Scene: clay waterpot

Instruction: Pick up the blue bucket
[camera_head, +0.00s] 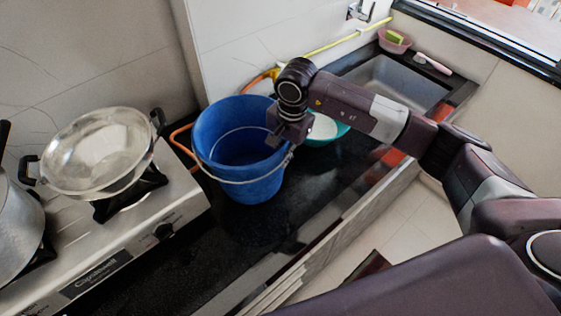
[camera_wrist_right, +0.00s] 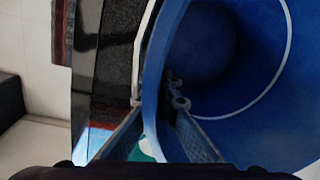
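The blue bucket (camera_head: 213,150) stands upright on the black counter, with its thin pale handle lowered around its side. My right gripper (camera_head: 280,138) is at the bucket's right rim. In the right wrist view the two fingers (camera_wrist_right: 160,103) are apart, one outside and one inside the bucket wall (camera_wrist_right: 153,75). The gap between the fingertips looks wider than the wall, so the gripper appears open around it. The wide inside of the bucket (camera_wrist_right: 245,110) fills the right of that view. My left gripper is not in view.
A teal bowl (camera_head: 325,138) sits close on the right, partly behind my arm. A sink (camera_head: 400,85) lies beyond. The counter (camera_head: 240,235) in front is clear.

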